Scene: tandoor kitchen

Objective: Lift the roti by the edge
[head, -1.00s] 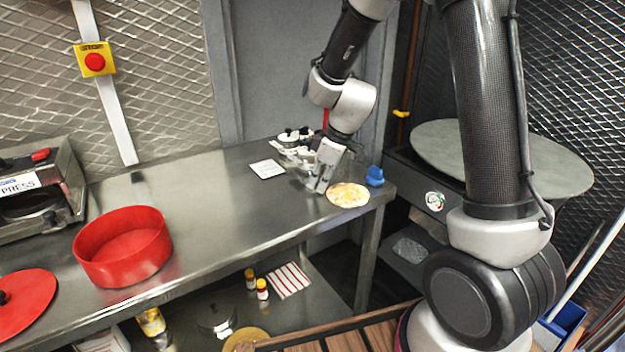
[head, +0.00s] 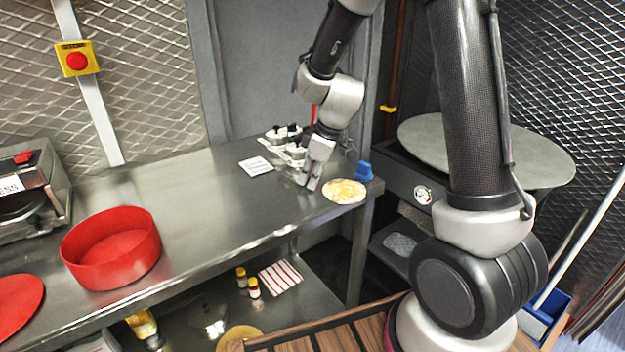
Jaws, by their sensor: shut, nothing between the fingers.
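The roti (head: 344,191) is a pale, brown-spotted flat round. It lies on the steel table (head: 190,220) near the table's right end, close to the front edge. My gripper (head: 309,187) points down at the tabletop just left of the roti. Its fingers are shut and hold nothing. A narrow gap seems to separate the fingertips from the roti's left edge. Whether the fingertips touch the tabletop I cannot tell.
A blue object (head: 364,171) stands just behind the roti. White-and-black items (head: 284,134) and a white card (head: 256,166) lie behind my gripper. A red round container (head: 111,248) stands at the left. The table's middle is clear.

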